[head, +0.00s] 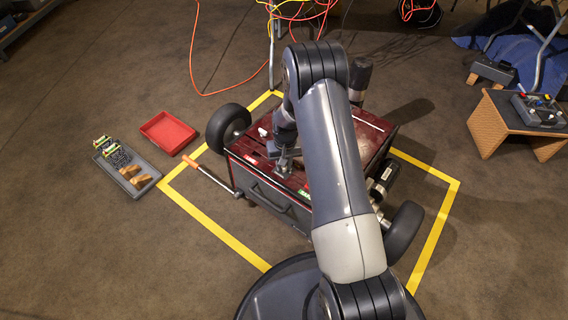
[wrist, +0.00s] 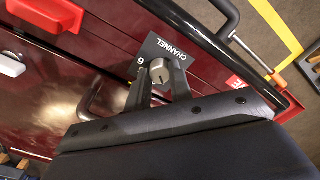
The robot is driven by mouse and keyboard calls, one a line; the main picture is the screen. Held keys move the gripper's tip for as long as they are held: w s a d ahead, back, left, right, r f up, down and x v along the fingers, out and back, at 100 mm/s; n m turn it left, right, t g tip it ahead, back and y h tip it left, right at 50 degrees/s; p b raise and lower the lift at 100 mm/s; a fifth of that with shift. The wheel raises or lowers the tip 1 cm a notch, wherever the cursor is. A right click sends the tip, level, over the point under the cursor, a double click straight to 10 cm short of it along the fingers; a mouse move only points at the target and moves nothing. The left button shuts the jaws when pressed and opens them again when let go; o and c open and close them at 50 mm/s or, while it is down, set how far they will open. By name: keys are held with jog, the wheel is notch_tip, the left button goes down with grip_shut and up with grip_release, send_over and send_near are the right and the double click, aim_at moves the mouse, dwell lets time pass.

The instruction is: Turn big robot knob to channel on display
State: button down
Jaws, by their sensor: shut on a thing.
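The big robot (head: 247,143) is a dark red box with black wheels on the floor. Its knob (wrist: 160,72), a grey metal cylinder with a slot on its end, shows in the wrist view. My gripper (wrist: 160,79) has one finger on each side of the knob and is shut on it. Beside the knob a black plate (wrist: 162,47) reads CHANNEL. One digit shows next to the knob, partly hidden, and I cannot tell whether it is 6 or 9. In the head view my gripper (head: 286,160) is over the box top, and my arm hides much of the box.
A black handle bar (wrist: 195,32) runs along the box edge near the knob. Yellow tape (head: 215,231) frames the box. A red tray (head: 168,133) and a grey tray (head: 127,167) lie left. A wooden stand (head: 488,128) is right.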

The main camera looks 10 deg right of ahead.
jog(key=n, duration=0.4)
jog(key=shift+n, duration=0.4)
dwell(0.4)
jog(key=c, duration=1.3)
grip_release()
jog(key=shift+o, duration=0.2)
notch_tip(320, 180, up, 11)
jog(key=p, duration=0.3)
jog(key=shift+d, duration=0.25)
jog(key=shift+f, duration=0.2)
jog(key=f+b, duration=0.1)
jog(key=f, duration=0.2)
jog(key=f+b, duration=0.1)
jog(key=f, duration=0.3)
jog(key=f+b, duration=0.1)
jog(key=f, duration=0.2)
jog(key=shift+a+f, duration=0.25)
